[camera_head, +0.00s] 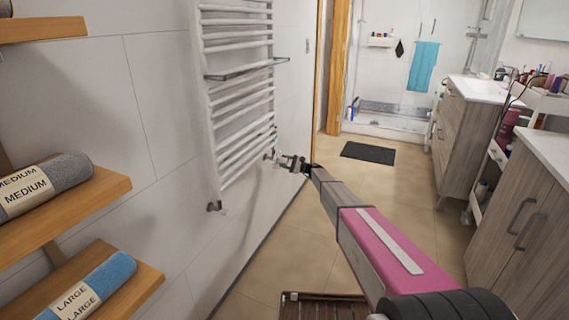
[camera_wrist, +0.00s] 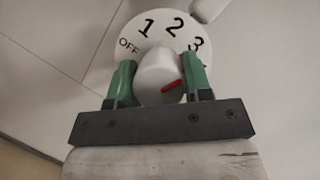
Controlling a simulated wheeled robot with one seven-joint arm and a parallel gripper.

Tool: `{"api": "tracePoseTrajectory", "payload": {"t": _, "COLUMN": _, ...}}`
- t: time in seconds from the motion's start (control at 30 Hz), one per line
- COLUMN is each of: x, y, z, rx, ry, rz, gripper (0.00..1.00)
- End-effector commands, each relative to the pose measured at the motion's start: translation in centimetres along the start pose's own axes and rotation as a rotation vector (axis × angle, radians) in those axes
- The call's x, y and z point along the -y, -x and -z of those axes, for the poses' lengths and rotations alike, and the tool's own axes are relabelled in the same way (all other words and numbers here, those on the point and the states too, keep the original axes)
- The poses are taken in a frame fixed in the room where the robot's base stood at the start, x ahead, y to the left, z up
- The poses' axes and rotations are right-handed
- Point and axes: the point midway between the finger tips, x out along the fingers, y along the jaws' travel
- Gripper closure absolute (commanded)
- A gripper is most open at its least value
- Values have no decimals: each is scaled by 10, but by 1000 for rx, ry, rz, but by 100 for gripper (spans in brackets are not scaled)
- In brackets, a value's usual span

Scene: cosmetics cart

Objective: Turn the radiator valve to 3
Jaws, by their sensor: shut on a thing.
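The radiator valve's white round dial (camera_wrist: 150,47) fills the top of the wrist view, with OFF, 1, 2 and 3 running clockwise. A mark below the 3 is mostly hidden by my right finger. The white knob (camera_wrist: 154,70) stands at the dial's centre. Its red pointer (camera_wrist: 173,86) points right and slightly up, towards the right finger, below the 3. My gripper (camera_wrist: 158,74) has its green fingers on either side of the knob, shut on it. In the head view, my gripper (camera_head: 293,163) is at the valve (camera_head: 275,155), which is small there, low on the radiator's right side.
The white towel radiator (camera_head: 240,110) hangs on the left wall. Wooden shelves with rolled towels (camera_head: 45,185) stand at the near left. Cabinets (camera_head: 515,205) line the right side. A dark mat (camera_head: 368,153) lies on the open floor before the shower.

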Motion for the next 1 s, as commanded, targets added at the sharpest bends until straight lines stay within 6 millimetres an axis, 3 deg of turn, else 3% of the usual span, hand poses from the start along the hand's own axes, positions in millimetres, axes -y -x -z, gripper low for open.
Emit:
{"api": "tracePoseTrajectory", "payload": {"t": 0.43, "x": 0, "y": 2, "z": 1, "rx": -5, "ry": -8, "rz": 3, "gripper": 78}}
{"api": "tracePoseTrajectory", "payload": {"t": 0.47, "x": 0, "y": 2, "z": 2, "rx": -5, "ry": -7, "rz": 3, "gripper": 45}}
{"api": "tracePoseTrajectory", "payload": {"t": 0.5, "x": 0, "y": 1, "z": 1, "rx": -5, "ry": -7, "rz": 3, "gripper": 32}}
{"api": "tracePoseTrajectory", "payload": {"t": 0.53, "x": 0, "y": 1, "z": 1, "rx": -4, "ry": -7, "rz": 3, "gripper": 29}}
{"api": "tracePoseTrajectory", "payload": {"t": 1.0, "x": 0, "y": 10, "z": 0, "rx": -2, "ry": -7, "rz": 3, "gripper": 29}}
